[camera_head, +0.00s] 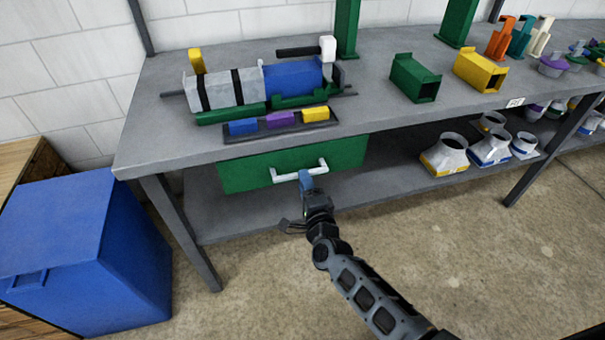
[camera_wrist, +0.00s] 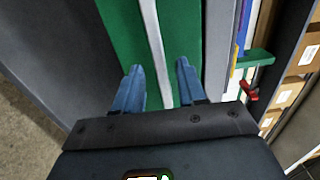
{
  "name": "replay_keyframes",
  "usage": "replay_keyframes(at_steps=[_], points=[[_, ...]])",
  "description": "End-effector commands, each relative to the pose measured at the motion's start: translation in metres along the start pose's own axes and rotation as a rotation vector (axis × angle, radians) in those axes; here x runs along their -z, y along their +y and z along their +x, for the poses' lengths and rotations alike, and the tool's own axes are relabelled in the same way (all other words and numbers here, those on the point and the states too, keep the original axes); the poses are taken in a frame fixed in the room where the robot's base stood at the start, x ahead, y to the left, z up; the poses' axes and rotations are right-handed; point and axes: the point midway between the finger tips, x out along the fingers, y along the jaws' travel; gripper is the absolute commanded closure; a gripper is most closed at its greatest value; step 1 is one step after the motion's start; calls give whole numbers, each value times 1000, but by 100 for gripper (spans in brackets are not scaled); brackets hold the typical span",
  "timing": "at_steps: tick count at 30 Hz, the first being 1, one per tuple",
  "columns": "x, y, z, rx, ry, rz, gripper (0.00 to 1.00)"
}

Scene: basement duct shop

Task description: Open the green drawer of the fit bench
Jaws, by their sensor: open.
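The green drawer (camera_head: 245,171) hangs under the left part of the grey fit bench (camera_head: 160,133). Its front looks flush below the bench top. A white bar handle (camera_head: 285,178) crosses the drawer front. My gripper (camera_head: 306,178) is at the right part of the handle. In the wrist view, the two blue fingers of my gripper (camera_wrist: 160,85) are apart, with the white handle (camera_wrist: 153,35) running between them and the green drawer front (camera_wrist: 122,30) behind. I cannot tell whether either finger touches the handle.
A blue bin (camera_head: 85,250) stands left of the bench. A tray of coloured blocks (camera_head: 282,132) lies above the drawer. Duct fittings (camera_head: 445,155) stand on the lower shelf to the right. The floor (camera_head: 480,250) in front of the bench is clear.

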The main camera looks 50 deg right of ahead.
Motion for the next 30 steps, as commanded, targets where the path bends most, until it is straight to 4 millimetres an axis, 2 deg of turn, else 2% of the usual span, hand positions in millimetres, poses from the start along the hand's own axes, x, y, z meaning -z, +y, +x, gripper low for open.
replay_keyframes(at_steps=[3, 9, 19, 30], points=[[0, 0, 19, 0, 1, -1, 60], [0, 0, 37, 0, 0, -1, 60], [0, 0, 40, -1, 0, -2, 60], [0, 0, 40, -1, -1, -2, 95]])
